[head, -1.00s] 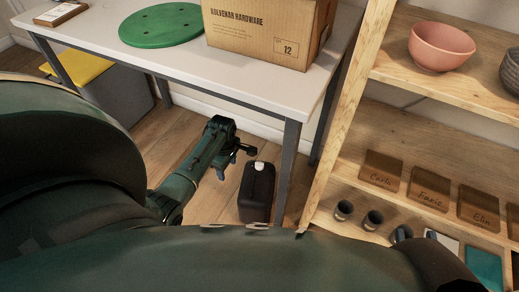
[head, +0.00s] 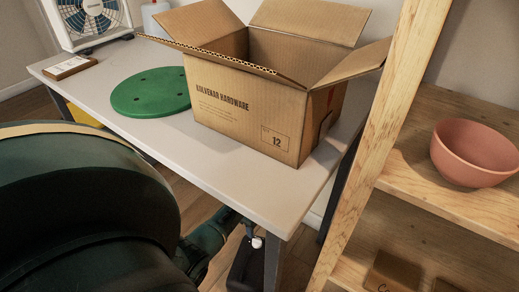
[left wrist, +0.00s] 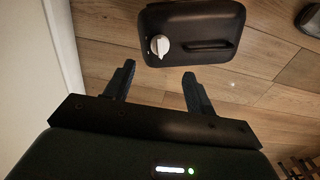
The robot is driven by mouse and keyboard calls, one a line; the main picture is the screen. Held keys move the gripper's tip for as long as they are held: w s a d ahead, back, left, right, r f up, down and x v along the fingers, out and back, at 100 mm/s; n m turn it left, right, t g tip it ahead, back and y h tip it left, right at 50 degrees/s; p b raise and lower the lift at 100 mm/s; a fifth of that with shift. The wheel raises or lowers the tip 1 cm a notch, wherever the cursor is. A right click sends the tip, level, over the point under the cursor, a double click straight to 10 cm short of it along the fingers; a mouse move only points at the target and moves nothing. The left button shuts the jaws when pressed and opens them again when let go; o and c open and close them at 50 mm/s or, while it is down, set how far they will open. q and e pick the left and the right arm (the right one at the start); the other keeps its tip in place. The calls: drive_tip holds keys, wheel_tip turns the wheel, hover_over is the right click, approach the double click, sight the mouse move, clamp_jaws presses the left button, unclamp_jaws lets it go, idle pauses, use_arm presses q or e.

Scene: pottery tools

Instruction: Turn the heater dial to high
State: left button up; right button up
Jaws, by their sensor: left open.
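My right gripper is not in view.
A white table (head: 215,172) holds an open cardboard box (head: 240,115), a green disc (head: 150,93), a small wooden board (head: 69,68) and a fan (head: 88,18). A wooden shelf (head: 450,200) with a pink bowl (head: 475,152) stands at the right.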

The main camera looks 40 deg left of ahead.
use_arm(q)
wheel_tip(320, 180, down, 9)
drive_tip(key=b, duration=0.5)
drive_tip(key=shift+f+b, duration=0.45)
drive_tip(key=shift+f, duration=0.2)
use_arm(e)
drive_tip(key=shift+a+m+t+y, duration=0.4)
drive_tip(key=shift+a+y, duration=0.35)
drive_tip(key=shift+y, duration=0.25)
use_arm(q)
drive_tip(key=c, duration=1)
drive_tip(key=shift+o, duration=0.2)
